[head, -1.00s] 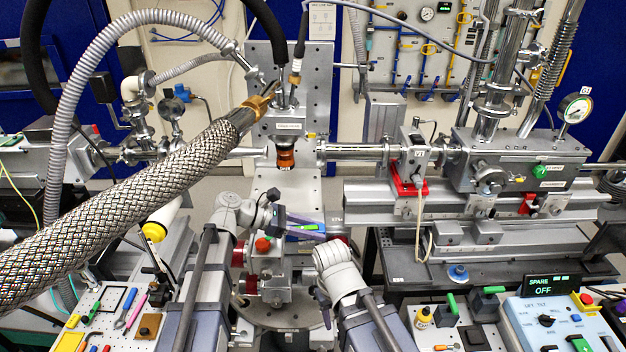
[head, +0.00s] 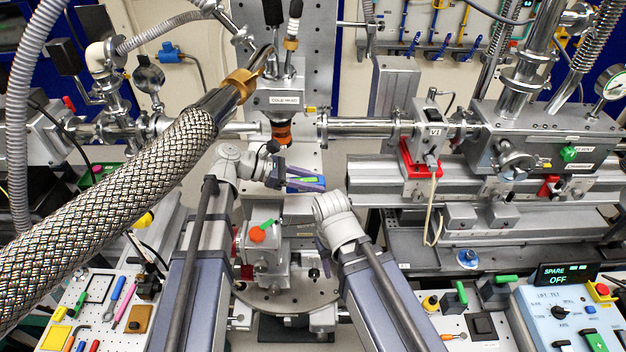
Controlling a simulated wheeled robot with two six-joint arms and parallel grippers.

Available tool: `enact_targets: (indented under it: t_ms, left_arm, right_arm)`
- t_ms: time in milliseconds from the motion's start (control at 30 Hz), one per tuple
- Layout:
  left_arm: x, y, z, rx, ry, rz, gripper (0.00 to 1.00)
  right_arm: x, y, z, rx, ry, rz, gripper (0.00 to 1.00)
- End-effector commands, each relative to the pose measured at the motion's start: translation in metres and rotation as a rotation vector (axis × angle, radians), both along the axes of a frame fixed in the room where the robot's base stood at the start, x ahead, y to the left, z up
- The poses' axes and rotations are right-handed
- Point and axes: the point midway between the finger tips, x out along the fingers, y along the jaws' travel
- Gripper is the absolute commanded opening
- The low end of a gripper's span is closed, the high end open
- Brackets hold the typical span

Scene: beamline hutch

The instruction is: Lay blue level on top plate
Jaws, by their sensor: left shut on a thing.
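A grey plate (head: 298,208) on the stage, seemingly the top plate, shows below the level, with a visible gap. My right gripper (head: 322,258) is at the stage's right side, mostly hidden behind its own pale wrist, so its jaws cannot be made out.
An orange knob and green handle (head: 260,234) stand at the stage's left. The copper-coloured cold head tip (head: 281,132) hangs above the level. A thick braided hose (head: 120,205) crosses the left foreground. A beam pipe (head: 365,128) runs to the right.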

Motion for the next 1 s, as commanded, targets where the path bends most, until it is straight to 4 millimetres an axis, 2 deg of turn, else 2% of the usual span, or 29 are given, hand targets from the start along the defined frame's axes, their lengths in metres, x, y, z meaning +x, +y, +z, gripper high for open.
enact_targets:
  t_ms: [600, 1000]
  left_arm:
    - [0.0, 0.001, -0.051, -0.001, 0.0, 0.0, 0.0]
    - [0.0, 0.002, -0.053, -0.001, 0.0, 0.0, 0.0]
  right_arm:
    - [0.0, 0.0, -0.051, 0.0, 0.0, -0.002, 0.5]
    - [0.0, 0.0, -0.054, 0.0, 0.0, -0.002, 0.5]
